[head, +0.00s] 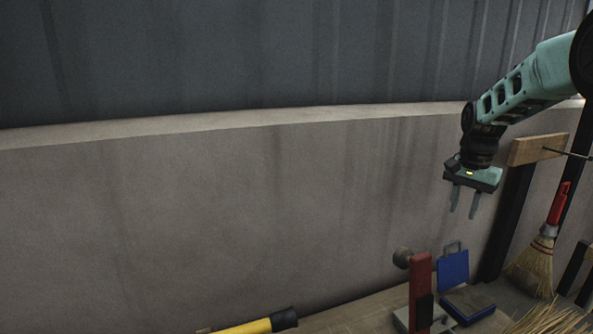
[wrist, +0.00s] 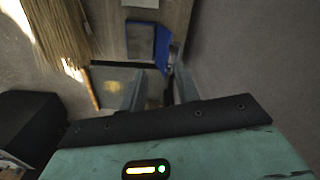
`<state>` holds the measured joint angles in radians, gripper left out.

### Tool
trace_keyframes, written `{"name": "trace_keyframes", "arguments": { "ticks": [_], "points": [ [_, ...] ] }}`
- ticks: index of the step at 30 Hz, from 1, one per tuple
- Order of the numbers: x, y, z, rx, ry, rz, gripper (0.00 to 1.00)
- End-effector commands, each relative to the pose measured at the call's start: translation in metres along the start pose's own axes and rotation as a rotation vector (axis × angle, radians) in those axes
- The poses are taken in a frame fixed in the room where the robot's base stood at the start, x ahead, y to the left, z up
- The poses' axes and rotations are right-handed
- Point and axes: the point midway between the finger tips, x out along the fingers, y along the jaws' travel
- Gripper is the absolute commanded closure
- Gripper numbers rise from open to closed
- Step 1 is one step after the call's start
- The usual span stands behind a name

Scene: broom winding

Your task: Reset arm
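My gripper (head: 464,202) hangs pointing down at the right in the head view, in front of the wall. Its two fingers are apart, with nothing between them. In the wrist view the fingers (wrist: 161,88) also show with a gap. My gripper is in free air above a blue case (head: 453,271) and a red upright tool (head: 420,292), touching neither. The blue case also shows at the top of the wrist view (wrist: 162,50).
A broom with a red handle (head: 560,203) and straw bristles (head: 531,262) stands at the far right by a wooden board (head: 537,149). More straw (head: 548,320) lies at the bottom right. A yellow and black tool (head: 250,325) is at the bottom. The concrete wall (head: 200,220) is bare.

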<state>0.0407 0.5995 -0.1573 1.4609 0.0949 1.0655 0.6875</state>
Motion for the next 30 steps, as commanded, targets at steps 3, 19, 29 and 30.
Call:
{"name": "trace_keyframes", "arguments": {
  "ticks": [3, 19, 29, 30],
  "points": [
    [0.001, 0.022, 0.04, -0.158, 0.023, -0.032, 0.68],
    [0.03, 0.126, 0.196, -0.773, 0.159, -0.099, 0.68],
    [0.033, 0.13, 0.286, -1.079, 0.135, -0.115, 0.68],
    [0.031, 0.127, 0.302, -1.124, 0.12, -0.116, 0.68]
  ]
}}
